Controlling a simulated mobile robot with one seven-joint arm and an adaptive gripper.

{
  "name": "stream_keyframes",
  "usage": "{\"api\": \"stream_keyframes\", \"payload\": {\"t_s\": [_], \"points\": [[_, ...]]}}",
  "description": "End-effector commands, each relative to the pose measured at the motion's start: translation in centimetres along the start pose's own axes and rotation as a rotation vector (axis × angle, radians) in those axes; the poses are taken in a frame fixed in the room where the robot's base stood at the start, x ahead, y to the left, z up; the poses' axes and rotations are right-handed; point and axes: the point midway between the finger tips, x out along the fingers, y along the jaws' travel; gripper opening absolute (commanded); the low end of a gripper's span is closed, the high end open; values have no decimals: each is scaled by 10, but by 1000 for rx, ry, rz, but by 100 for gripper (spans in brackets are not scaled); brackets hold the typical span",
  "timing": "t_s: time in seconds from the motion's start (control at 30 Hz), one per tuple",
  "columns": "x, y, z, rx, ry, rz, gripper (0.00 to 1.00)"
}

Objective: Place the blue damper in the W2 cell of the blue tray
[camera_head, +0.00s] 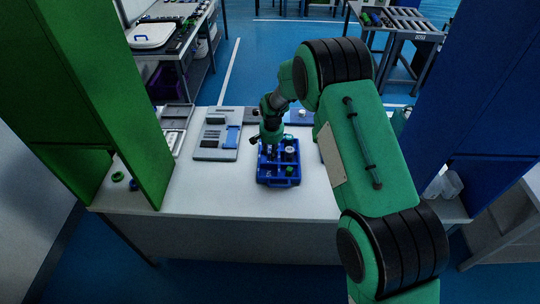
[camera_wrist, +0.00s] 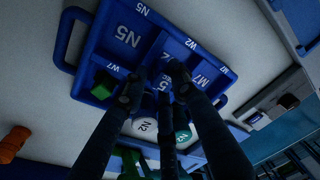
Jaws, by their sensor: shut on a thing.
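The blue tray (camera_head: 278,182) sits on the white table, its handle toward the front edge. In the wrist view the tray (camera_wrist: 70,68) shows labelled cells. The W2 label (camera_wrist: 192,43) is on the rim between N5 and M7, beside a blue cell (camera_wrist: 160,48) partly covered by a fingertip. My gripper (camera_head: 271,140) is low over the tray's back left part. In the wrist view my gripper (camera_wrist: 155,80) has its dark fingertips close together at the W2 cell's edge. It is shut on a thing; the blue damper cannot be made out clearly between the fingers.
A grey fixture (camera_head: 212,140) stands left of the tray. A green panel (camera_head: 140,150) and a blue cabinet (camera_head: 470,110) flank the table. The table front is clear.

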Motion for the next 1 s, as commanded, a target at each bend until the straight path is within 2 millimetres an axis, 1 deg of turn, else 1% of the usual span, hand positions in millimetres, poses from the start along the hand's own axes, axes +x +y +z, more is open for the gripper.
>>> {"api": "stream_keyframes", "payload": {"t_s": [0.1,0.2,0.67,1.0], "points": [[3,-7,-12,0,1,-1,1],[4,-9,-16,0,0,0,1],[7,-10,-18,0,0,0,1],[37,-9,-15,0,0,0,0]]}}
